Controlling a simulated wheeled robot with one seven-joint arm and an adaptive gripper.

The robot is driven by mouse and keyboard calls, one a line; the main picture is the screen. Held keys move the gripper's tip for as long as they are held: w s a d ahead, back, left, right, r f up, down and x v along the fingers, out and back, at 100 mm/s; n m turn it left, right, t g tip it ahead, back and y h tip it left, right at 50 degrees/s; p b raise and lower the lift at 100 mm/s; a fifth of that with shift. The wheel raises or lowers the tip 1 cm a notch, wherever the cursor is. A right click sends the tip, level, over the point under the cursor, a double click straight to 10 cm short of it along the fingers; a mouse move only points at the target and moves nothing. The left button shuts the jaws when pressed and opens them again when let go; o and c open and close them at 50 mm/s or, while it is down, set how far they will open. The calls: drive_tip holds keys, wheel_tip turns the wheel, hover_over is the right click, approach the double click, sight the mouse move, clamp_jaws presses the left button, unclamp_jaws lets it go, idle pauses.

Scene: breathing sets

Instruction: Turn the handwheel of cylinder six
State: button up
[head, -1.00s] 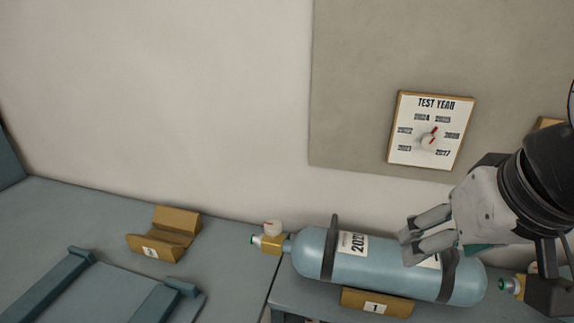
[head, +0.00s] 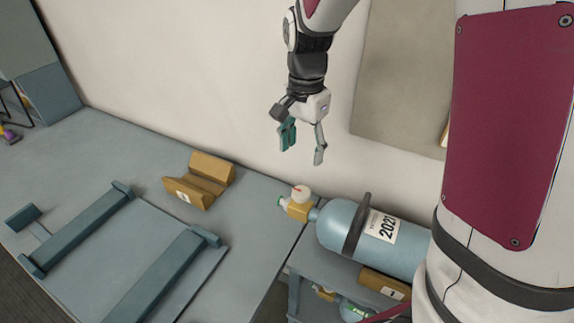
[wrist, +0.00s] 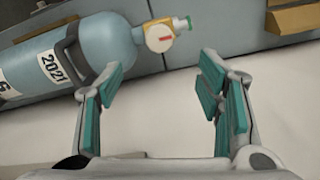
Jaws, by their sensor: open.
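A light blue cylinder (head: 405,250) lies on its side in a cradle, with a dark strap and a "2021" label. In the wrist view the cylinder (wrist: 108,45) also shows part of a "6" at the left edge. Its brass valve (head: 298,208) carries a white round handwheel (head: 301,192) with a red mark. The handwheel (wrist: 159,38) shows beyond the fingertips in the wrist view. My gripper (head: 303,148) is open and empty, apart from the handwheel and above it in the head view. Its teal pads (wrist: 163,78) are spread wide in the wrist view.
An empty yellow cradle (head: 200,182) stands on the bench left of the valve. Blue rails (head: 85,232) lie on the bench farther left. Another cylinder (head: 355,310) shows low under the bench. The wall (head: 190,80) rises behind. My arm hides the right side.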

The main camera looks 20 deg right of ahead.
sight(301, 192)
wheel_tip(301, 192, down, 14)
drive_tip(key=shift+d+r+p, duration=0.1)
drive_tip(key=shift+p, duration=0.35)
drive_tip(key=shift+c, duration=0.2)
drive_tip(key=c, duration=1.1)
